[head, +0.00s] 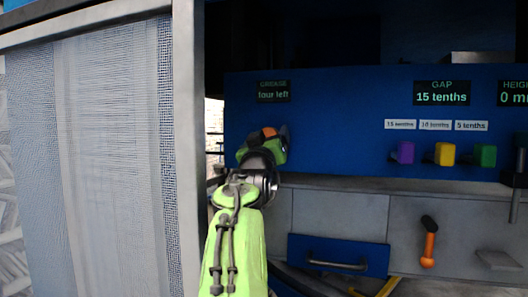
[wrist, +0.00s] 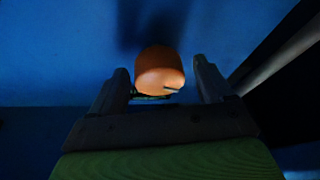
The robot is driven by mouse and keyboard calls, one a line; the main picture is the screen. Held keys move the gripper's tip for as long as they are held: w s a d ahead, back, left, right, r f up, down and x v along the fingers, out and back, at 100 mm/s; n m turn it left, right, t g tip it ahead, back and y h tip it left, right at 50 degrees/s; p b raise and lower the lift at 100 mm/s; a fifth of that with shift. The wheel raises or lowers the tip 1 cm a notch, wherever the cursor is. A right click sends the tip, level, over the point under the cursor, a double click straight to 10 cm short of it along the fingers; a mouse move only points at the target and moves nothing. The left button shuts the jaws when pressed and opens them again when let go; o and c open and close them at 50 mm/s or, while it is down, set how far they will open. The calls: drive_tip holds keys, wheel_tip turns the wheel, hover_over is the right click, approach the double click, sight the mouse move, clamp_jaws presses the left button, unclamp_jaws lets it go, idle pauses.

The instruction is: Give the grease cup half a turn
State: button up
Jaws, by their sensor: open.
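The grease cup (wrist: 160,72) is an orange rounded knob on the blue panel. In the wrist view it lies between the two fingers of my open gripper (wrist: 168,80), with a gap showing on each side. In the head view only a bit of the orange cup (head: 269,132) shows above my gripper (head: 280,138), and my wrist hides the rest. The display (head: 273,91) above it reads "GREASE four left".
The blue panel (head: 340,130) carries a "GAP 15 tenths" display (head: 441,93) and purple, yellow and green knobs (head: 444,154) to the right. An orange-handled lever (head: 429,242) and a drawer handle (head: 337,264) are below. A grey mesh guard (head: 110,160) stands close on the left.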

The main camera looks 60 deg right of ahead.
drive_tip(key=b+v, duration=0.4)
drive_tip(key=v, duration=1.1)
drive_tip(key=shift+b, duration=0.3)
drive_tip(key=shift+d+r, duration=0.1)
